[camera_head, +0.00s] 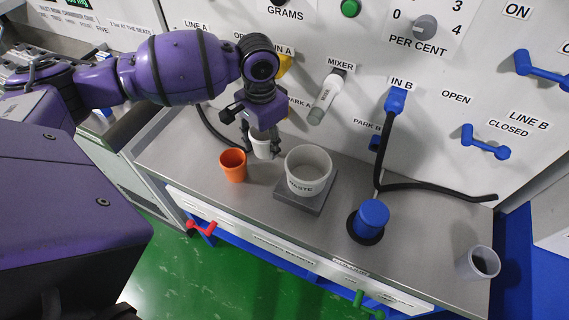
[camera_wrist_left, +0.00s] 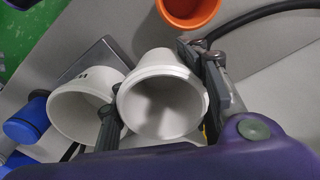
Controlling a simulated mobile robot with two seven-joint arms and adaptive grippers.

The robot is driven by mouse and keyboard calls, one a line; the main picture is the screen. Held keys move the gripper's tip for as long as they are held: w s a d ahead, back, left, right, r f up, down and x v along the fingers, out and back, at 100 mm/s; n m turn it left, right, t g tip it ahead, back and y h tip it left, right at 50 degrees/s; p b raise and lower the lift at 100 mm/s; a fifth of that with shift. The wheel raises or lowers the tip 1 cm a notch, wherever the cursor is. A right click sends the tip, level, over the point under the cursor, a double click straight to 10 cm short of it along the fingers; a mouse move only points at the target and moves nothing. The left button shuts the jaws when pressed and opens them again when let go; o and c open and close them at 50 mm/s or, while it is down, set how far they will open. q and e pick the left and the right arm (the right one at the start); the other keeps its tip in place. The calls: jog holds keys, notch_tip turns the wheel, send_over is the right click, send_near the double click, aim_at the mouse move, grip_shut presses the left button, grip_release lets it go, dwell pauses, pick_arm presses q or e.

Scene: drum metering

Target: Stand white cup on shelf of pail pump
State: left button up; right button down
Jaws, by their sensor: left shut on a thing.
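The white cup (camera_head: 262,149) is between the fingers of my left gripper (camera_head: 260,140), which is shut on it. It looks upright, at the back of the bench between the orange cup and the waste pail. I cannot tell whether its base touches the bench. In the left wrist view, I look into the empty mouth of the white cup (camera_wrist_left: 162,110), with a finger of my left gripper (camera_wrist_left: 163,98) on each side. No pail pump with a shelf can be made out for certain. My right gripper is not in view.
An orange cup (camera_head: 233,165) stands left of the gripper. The waste pail (camera_head: 308,170) sits on a grey plate (camera_head: 306,202) close on the right. A blue-topped fixture (camera_head: 372,216), a black hose (camera_head: 440,188) and a pale cup (camera_head: 478,263) lie farther right.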

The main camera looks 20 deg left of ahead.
aim_at(267, 170)
pick_arm(q)
notch_tip(267, 170, down, 8)
jog(key=shift+f, duration=0.2)
dwell(0.3)
jog(key=o, duration=0.9)
jog(key=shift+f, duration=0.15)
